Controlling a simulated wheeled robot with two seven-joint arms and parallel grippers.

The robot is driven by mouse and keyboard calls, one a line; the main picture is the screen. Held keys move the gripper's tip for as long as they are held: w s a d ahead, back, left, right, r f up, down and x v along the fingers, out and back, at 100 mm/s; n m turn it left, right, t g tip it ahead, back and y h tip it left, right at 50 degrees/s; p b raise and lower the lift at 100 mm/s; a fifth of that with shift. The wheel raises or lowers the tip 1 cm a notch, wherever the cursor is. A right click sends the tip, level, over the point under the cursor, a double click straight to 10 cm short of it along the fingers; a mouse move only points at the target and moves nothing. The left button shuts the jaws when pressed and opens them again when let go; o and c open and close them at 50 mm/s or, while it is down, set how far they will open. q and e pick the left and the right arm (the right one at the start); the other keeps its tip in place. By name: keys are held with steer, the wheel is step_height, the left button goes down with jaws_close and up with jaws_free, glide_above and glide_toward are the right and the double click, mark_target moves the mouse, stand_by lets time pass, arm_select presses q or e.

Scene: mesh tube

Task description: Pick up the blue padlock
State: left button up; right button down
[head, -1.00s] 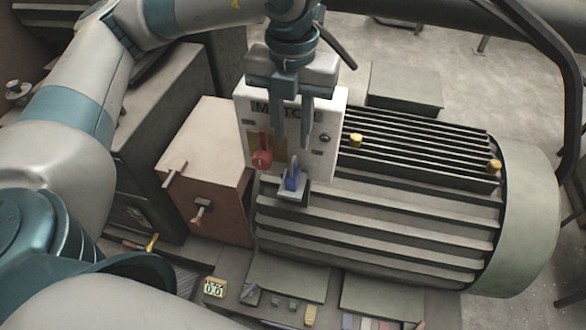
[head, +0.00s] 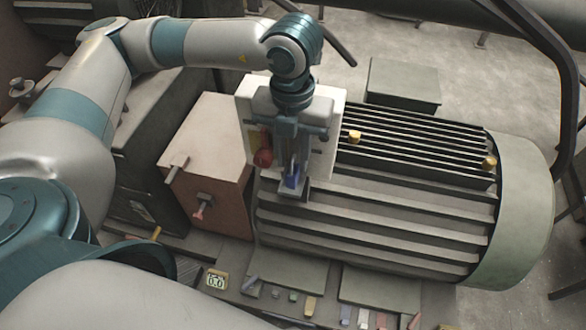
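The small blue padlock (head: 291,181) sits on a small grey ledge at the lower front of the white motor panel (head: 327,155). Its shackle is mostly hidden by my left gripper. My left gripper (head: 292,172) points down in front of the panel, with its fingertips at the padlock, one on each side. The fingers look apart, and I cannot tell whether they touch it. My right gripper is not in view.
A red knob (head: 263,158) is on the panel just left of the gripper. A large ribbed motor (head: 390,215) lies to the right. A brown box (head: 212,170) with handles stands to the left. Several small parts and a digital display (head: 216,280) lie in front.

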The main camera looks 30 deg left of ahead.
mark_target(293, 169)
arm_select(q)
step_height(293, 169, down, 3)
steer(key=shift+s+r+p, duration=0.1)
steer(key=shift+s+p, duration=0.05)
steer(key=shift+p, duration=0.65)
steer(key=shift+f, duration=0.55)
steer(key=shift+d, duration=0.1)
jaws_close()
